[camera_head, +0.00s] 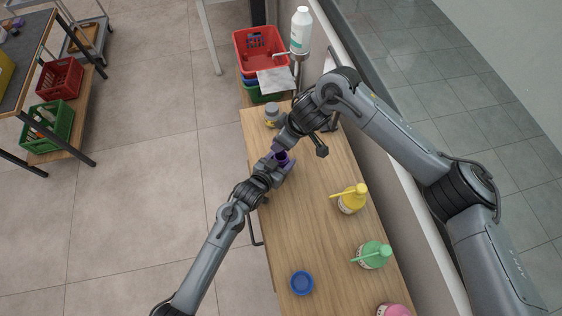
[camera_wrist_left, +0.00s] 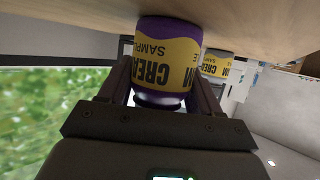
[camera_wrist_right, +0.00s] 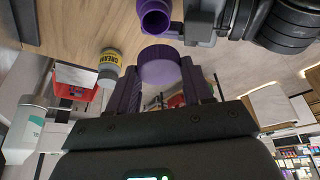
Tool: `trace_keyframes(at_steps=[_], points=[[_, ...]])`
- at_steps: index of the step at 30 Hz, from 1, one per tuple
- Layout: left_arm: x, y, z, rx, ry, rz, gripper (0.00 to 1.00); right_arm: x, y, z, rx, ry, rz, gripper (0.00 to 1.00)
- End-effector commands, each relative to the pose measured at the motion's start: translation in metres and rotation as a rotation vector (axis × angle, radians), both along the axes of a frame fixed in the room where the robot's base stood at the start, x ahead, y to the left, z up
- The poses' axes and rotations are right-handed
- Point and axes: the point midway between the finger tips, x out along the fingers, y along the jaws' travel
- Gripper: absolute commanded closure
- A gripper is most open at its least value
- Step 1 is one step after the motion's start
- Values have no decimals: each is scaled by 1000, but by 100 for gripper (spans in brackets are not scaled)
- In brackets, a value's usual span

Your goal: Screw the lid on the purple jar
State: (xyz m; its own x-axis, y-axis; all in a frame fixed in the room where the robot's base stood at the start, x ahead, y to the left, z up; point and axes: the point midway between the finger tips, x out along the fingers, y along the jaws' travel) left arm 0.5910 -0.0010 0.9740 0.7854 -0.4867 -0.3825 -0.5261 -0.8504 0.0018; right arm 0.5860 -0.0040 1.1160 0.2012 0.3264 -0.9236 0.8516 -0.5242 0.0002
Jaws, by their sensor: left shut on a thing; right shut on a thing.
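The purple jar (camera_head: 281,156) has a yellow cream label and stands at the left edge of the wooden counter, its open mouth showing. My left gripper (camera_wrist_left: 163,72) is shut around the jar (camera_wrist_left: 168,46) from the side. My right gripper (camera_wrist_right: 163,78) is shut on the round purple lid (camera_wrist_right: 158,64). In the right wrist view, the lid is apart from the jar's open mouth (camera_wrist_right: 154,20) and close to it. In the head view, the lid is hidden by my right arm's wrist, which is just behind the jar.
A grey-lidded jar with a yellow label (camera_head: 272,114) stands just behind. Yellow (camera_head: 351,199) and green (camera_head: 373,255) pump bottles stand on the counter's right side. A blue lid (camera_head: 302,283) lies toward the front. A red basket (camera_head: 260,48) is beyond the counter. The counter's middle is clear.

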Motion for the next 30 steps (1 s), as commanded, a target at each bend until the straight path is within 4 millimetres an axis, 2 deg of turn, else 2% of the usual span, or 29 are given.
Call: trace_keyframes(at_steps=[13, 30], points=[[0, 0, 0, 1, 1, 0, 91, -1, 0, -46, 5, 0, 0, 82], [0, 0, 0, 1, 1, 0, 91, 0, 0, -49, 5, -3, 0, 82]])
